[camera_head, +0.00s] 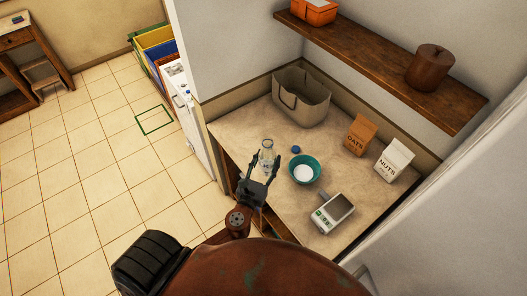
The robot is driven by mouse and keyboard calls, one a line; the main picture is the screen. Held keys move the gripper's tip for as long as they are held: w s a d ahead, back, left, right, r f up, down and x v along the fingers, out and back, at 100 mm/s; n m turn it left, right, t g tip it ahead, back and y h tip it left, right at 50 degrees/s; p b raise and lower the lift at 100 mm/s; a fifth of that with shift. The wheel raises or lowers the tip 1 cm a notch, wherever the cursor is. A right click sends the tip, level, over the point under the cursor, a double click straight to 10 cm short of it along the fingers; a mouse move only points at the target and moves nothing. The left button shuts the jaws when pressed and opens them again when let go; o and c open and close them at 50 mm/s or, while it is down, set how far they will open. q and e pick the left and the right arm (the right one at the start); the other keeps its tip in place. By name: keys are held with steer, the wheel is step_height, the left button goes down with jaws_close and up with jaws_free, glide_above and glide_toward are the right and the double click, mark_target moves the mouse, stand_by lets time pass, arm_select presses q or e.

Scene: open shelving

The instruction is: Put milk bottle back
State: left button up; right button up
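A clear glass bottle (266,151), which looks like the milk bottle, stands upright near the left edge of the counter (237,133). My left gripper (264,168) is at the bottle's near side, its two dark fingers spread to either side of the bottle's lower part. Whether the fingers touch the glass cannot be told. A small blue cap (295,150) lies on the counter to the right of the bottle. My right gripper is not in view.
A teal bowl with white contents (305,169) stands right of the gripper. A scale (333,213), oats bag (360,134), nuts bag (393,160) and grey-brown basket (301,96) are also on the counter. A wooden shelf (375,58) hangs above. Floor at left is mostly clear.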

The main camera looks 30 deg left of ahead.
arm_select(q)
steer(key=w+a+f+b, duration=0.1)
steer(key=w+a+f, duration=0.2)
steer(key=w+a, duration=0.5)
steer(key=w+f+b, duration=0.1)
steer(key=f, duration=0.2)
steer(key=w+a+f+b, duration=0.1)
steer(key=w+f, duration=0.1)
steer(key=f, duration=0.1)
steer(key=w+f+b, duration=0.1)
steer(key=f+b, duration=0.1)
steer(key=f, duration=0.1)
steer(key=shift+w+a, duration=0.25)
steer(key=shift+f, duration=0.25)
steer(key=o, duration=1.5)
steer(key=shift+r, duration=0.1)
